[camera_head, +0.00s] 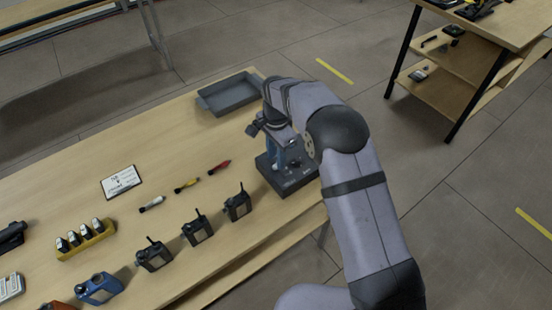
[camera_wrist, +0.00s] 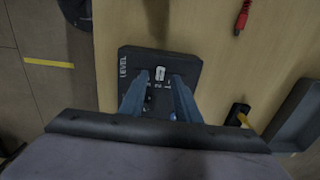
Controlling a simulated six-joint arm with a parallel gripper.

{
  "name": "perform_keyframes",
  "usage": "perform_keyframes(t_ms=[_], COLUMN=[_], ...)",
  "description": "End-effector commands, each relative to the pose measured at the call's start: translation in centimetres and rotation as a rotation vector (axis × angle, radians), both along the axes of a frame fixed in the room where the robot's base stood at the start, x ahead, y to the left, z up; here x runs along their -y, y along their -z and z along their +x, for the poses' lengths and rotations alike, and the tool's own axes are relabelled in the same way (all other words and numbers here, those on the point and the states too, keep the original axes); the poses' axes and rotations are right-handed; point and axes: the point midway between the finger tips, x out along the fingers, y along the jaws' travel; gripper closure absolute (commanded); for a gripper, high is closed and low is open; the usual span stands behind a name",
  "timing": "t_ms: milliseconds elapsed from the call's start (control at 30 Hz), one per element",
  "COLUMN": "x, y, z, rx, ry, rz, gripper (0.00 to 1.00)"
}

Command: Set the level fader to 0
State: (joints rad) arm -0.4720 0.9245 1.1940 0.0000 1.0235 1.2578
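The level fader unit is a black box (camera_head: 272,177) at the right end of the wooden table, partly hidden by my arm in the head view. In the wrist view the box (camera_wrist: 128,58) carries the word LEVEL along its left side. Its small white fader knob (camera_wrist: 160,73) stands near the middle of the top. Small scale marks beside it are too blurred to read. My gripper (camera_wrist: 159,75) is over the box, its two blue fingers apart, one on each side of the knob. I cannot tell whether they touch it. It also shows in the head view (camera_head: 283,156).
A grey tray (camera_head: 228,94) lies behind the box. A black and yellow item (camera_wrist: 236,114) lies near the tray in the wrist view.

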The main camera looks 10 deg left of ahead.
Motion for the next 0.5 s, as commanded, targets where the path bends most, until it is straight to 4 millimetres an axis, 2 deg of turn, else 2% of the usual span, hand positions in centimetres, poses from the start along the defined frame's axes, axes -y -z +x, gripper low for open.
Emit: perform_keyframes(t_ms=[200, 500], x=[0.0, 0.0], y=[2.0, 2.7], z=[0.0, 0.0], rx=[-0.001, 0.000], ry=[0.000, 0.000], rz=[-0.001, 0.000], gripper=[0.70, 0.70])
